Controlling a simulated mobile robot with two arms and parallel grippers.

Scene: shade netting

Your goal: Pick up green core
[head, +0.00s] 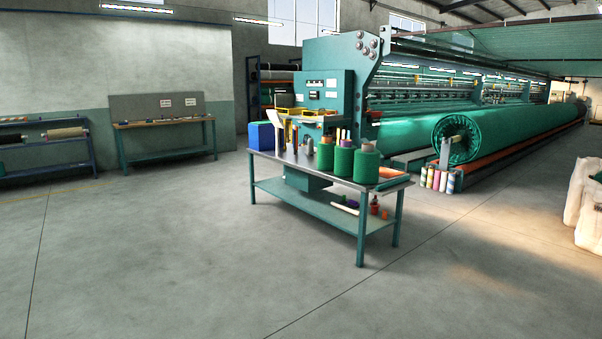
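Several green thread cones stand upright on a metal work table (310,172) in the middle of the view. One green cone (325,157) is at the left, one (344,161) is in the middle, and a larger one (366,167) is at the right. Thin rods or tubes rise behind the middle cone. I cannot tell which of these, if any, is the green core. Neither of my grippers is in view, and the table stands some way off across the floor.
A blue box (261,136) stands on the table's left end; small items lie on its lower shelf (305,203). Behind is a large netting machine with a green roll (460,140). White sacks (588,205) stand far right. The foreground floor is clear.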

